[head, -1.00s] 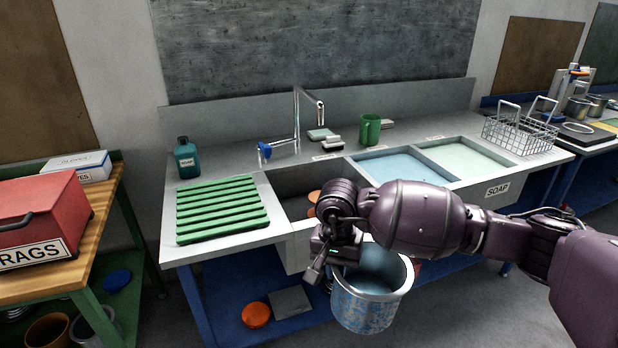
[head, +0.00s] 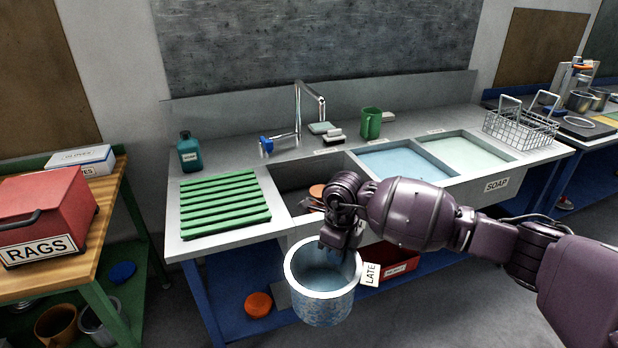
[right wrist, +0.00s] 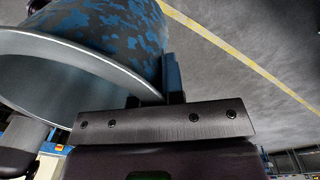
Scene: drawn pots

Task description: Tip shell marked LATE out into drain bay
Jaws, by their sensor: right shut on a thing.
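The shell is a round pot (head: 322,302) with mottled blue sides and a pale metal rim. A white tag reading LATE (head: 370,274) hangs at its right side. My right gripper (head: 343,246) is shut on the pot's wall at the rim, on its far right side. The wrist view shows the rim and blue wall (right wrist: 110,30) against the jaws. The pot is about upright, in front of the sink and apart from it. I cannot make out any contents. The left sink bay (head: 290,178) is dark and partly hidden by my arm. My left gripper is not in view.
A green ribbed rack (head: 225,203) lies left of the left bay. A blue bay (head: 395,164) and a pale green bay (head: 466,153) lie to the right. A tap (head: 298,105) overhangs the back. A red bin (head: 400,262) sits below.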

